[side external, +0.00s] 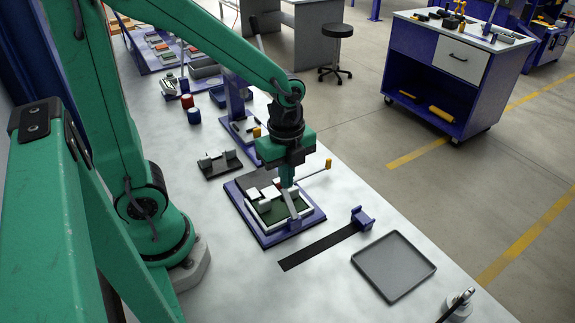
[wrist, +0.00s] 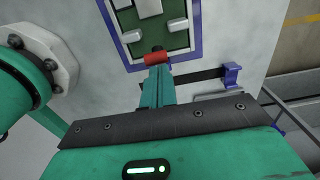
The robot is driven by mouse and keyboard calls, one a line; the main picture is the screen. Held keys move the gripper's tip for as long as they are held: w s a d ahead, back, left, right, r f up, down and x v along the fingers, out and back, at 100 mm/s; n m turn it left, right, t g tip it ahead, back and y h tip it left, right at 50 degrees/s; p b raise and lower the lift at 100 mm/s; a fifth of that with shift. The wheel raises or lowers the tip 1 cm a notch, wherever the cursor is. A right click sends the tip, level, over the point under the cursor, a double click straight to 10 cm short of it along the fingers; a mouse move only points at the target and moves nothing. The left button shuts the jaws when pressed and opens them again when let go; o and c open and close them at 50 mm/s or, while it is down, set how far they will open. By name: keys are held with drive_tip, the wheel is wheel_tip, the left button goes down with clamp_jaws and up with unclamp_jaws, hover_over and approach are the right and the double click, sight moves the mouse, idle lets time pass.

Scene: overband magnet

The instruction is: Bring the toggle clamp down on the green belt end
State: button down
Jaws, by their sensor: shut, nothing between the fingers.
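A green surface (side external: 272,212) lies inside a blue-framed fixture (side external: 300,226) on the table. Pale blocks lie on it, and the green surface (wrist: 131,40) also shows at the top of the wrist view. A thin lever with a yellow knob (side external: 328,163) sticks out at the right of my gripper; I cannot tell whether it belongs to the toggle clamp. My gripper (side external: 286,184) points down over the fixture, shut and empty, and hides part of it. In the wrist view a red cylinder (wrist: 157,58) lies just beyond my fingertips (wrist: 157,72); contact cannot be told.
A black strip (side external: 318,247) with a blue bracket (side external: 362,218) lies right of the fixture. A grey tray (side external: 393,265) lies nearer the table's right edge. A dark block fixture (side external: 220,164) and a blue post stand (side external: 236,98) stand behind. A blue cart (side external: 455,70) stands on the floor.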

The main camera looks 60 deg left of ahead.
drive_tip(key=shift+a+f, duration=0.8)
drive_tip(key=shift+a, duration=0.25)
drive_tip(key=shift+a+f, duration=0.75)
drive_tip(key=shift+a, duration=0.3)
drive_tip(key=a+r, duration=0.4)
drive_tip(key=a, duration=0.4)
drive_tip(key=shift+a+r, duration=0.15)
drive_tip(key=shift+r, duration=0.15)
